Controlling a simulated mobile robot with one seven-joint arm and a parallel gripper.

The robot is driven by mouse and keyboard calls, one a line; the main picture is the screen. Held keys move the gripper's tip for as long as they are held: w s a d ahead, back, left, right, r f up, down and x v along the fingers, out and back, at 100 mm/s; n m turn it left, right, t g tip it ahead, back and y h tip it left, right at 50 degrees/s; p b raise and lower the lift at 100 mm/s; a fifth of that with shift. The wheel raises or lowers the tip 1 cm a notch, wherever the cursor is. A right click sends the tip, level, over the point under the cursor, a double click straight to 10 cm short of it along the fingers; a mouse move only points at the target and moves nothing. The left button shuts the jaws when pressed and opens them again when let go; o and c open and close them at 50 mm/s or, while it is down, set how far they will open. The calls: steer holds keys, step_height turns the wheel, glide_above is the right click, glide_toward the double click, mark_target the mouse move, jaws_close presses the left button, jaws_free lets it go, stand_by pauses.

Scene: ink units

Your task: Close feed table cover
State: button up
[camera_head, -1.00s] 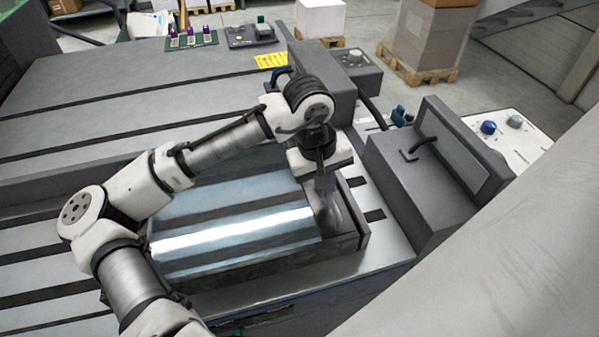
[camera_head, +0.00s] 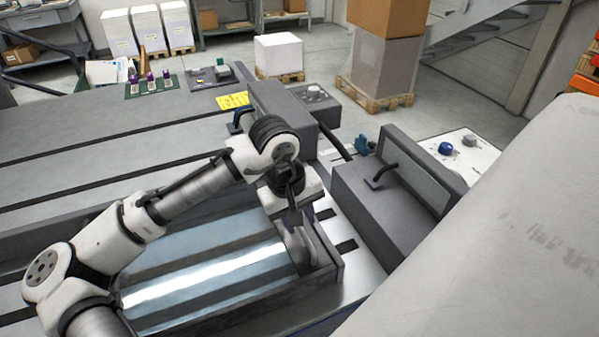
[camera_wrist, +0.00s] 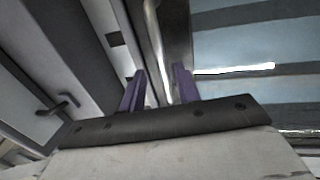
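A long shiny metal cover or roller surface (camera_head: 215,270), which I take for the feed table cover, lies in a dark frame at the lower middle of the head view. A curved metal handle (camera_head: 297,243) stands at its right end. My gripper (camera_head: 303,214) points down at this handle. In the wrist view, the purple fingers of my gripper (camera_wrist: 158,80) are spread apart. The metal handle bar (camera_wrist: 156,45) runs between them with space beside it. The shiny surface (camera_wrist: 255,55) is on the right there. Contact with the handle cannot be made out.
A dark box with a black handle and pale panel (camera_head: 390,195) stands close to the right of my gripper. A grey block with a knob (camera_head: 290,105) is behind. The slotted bed (camera_head: 100,135) is mostly clear at the left. Stacked pallets (camera_head: 385,65) stand farther back.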

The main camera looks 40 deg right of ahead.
step_height(320, 180, up, 14)
steer(key=a+b, duration=0.1)
steer(key=a, duration=0.1)
steer(key=shift+w+a+f, duration=0.25)
steer(key=shift+w, duration=0.15)
